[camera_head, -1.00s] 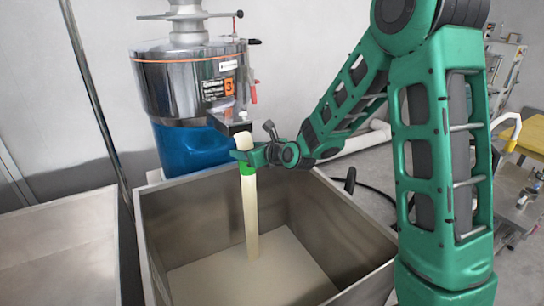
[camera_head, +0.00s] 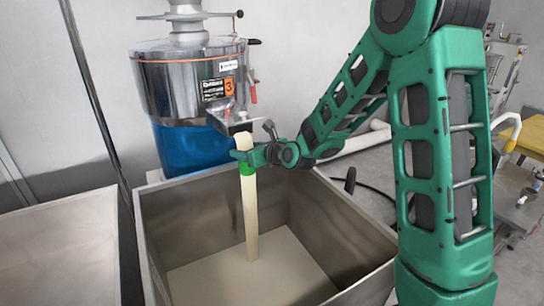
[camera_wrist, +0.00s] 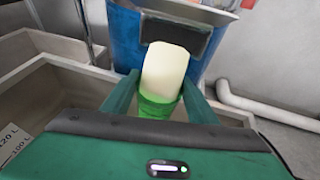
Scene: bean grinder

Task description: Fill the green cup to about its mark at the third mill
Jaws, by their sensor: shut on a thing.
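The third mill (camera_head: 195,85) has a steel drum with an orange "3" label and a blue lower body. My gripper (camera_head: 243,157) is shut on the green cup (camera_head: 248,169), just below the mill's steel outlet (camera_head: 232,120). In the wrist view the green cup (camera_wrist: 158,107) sits between my two fingers. A cream-coloured stream (camera_head: 250,215) runs from the outlet at the cup down into the steel bin. In the wrist view the cream material (camera_wrist: 165,70) stands above the cup and hides its inside. The cup's mark and fill level cannot be seen.
A steel bin (camera_head: 345,235) stands under the cup, with cream material (camera_head: 265,275) on its floor. Another steel bin (camera_head: 65,240) is at the left. A thin pole (camera_head: 98,110) stands between bin and mill. A white pipe (camera_head: 355,145) and a yellow-topped cart (camera_head: 525,135) are to the right.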

